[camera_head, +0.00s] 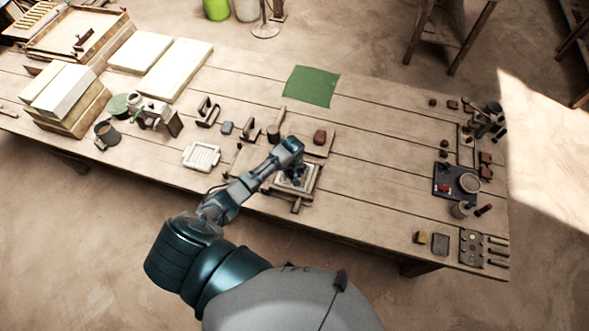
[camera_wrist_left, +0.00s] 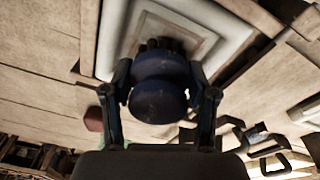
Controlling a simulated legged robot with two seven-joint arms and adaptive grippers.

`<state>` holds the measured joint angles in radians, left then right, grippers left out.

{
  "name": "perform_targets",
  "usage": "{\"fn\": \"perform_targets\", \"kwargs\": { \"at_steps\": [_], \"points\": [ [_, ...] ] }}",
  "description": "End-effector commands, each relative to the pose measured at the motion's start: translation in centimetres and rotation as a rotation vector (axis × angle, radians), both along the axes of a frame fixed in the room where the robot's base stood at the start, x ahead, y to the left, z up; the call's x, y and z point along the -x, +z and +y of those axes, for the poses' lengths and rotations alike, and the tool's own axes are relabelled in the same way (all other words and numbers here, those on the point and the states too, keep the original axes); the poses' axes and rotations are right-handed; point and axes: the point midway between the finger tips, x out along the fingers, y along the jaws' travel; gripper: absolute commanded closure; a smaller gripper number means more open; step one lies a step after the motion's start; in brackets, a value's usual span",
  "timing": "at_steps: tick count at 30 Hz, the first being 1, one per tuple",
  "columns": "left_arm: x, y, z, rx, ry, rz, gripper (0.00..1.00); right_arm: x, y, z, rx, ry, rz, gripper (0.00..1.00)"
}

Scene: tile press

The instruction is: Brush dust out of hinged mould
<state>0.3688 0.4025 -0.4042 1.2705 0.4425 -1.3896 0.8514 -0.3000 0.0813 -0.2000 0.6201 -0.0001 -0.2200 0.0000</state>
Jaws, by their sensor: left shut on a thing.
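The mould (camera_head: 308,182) lies near the table's front edge, a pale stepped square in a wooden surround. It fills the top of the left wrist view (camera_wrist_left: 220,38). My left gripper (camera_head: 293,174) is over it and hides part of it. In the left wrist view the gripper's fingers stand either side of a dark blue rounded brush (camera_wrist_left: 158,95) and are shut on it. Dark bristles (camera_wrist_left: 160,44) point at the mould's inner recess; I cannot tell whether they touch it. Dust is too small to make out. My right gripper is not in view.
A brown block (camera_head: 319,137) and wooden hand tools lie just behind the mould. A white slotted frame (camera_head: 201,156) is to its left. A green cloth (camera_head: 311,86) lies at the back. A dark tray (camera_head: 447,181) stands right; the table between is clear.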

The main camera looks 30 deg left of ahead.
Motion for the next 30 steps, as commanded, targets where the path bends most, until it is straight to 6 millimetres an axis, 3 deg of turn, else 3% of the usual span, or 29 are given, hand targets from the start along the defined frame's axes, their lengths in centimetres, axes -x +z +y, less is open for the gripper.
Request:
{"fn": "perform_targets", "kwargs": {
  "at_steps": [21,30],
  "points": [
    [0.0,-1.5,0.0,0.001,0.0,-0.001,0.98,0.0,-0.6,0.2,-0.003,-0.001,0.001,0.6],
    [-0.7,-1.2,-0.5,0.001,0.001,-0.002,0.98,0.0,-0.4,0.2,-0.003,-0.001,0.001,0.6]
  ]
}}
